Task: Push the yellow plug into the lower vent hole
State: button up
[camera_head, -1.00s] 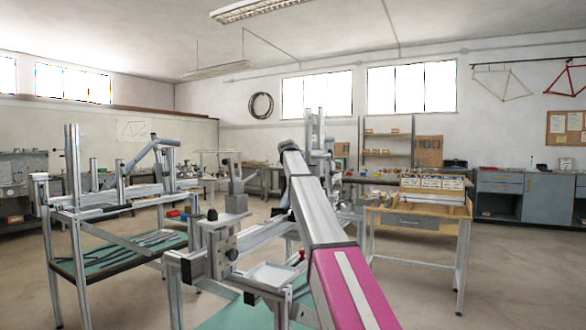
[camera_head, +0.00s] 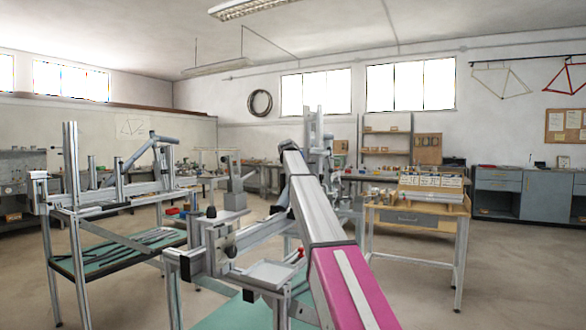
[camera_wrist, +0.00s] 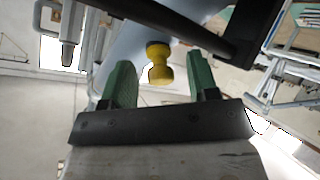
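In the wrist view the yellow plug (camera_wrist: 159,63), with a round head and a narrower waist, shows between the two green fingers of my gripper (camera_wrist: 160,82). Gaps show on both sides of it, so the fingers stand apart and do not clasp it. A grey-blue tube (camera_wrist: 192,18) lies behind the plug. I cannot tell whether the plug sits in a hole or how deep. The lower vent hole cannot be made out. In the head view my arm hides the gripper, and I cannot make out the plug.
A dark tube (camera_wrist: 185,22) crosses close above the fingers in the wrist view. In the head view a metal jig stand (camera_head: 225,245) with a small tray (camera_head: 268,274) is left of my arm. A wooden bench (camera_head: 420,217) stands right. Open floor (camera_head: 520,270) lies farther right.

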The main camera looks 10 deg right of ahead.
jog(key=v, duration=1)
jog(key=shift+s, duration=0.35)
jog(key=shift+a+r, duration=0.15)
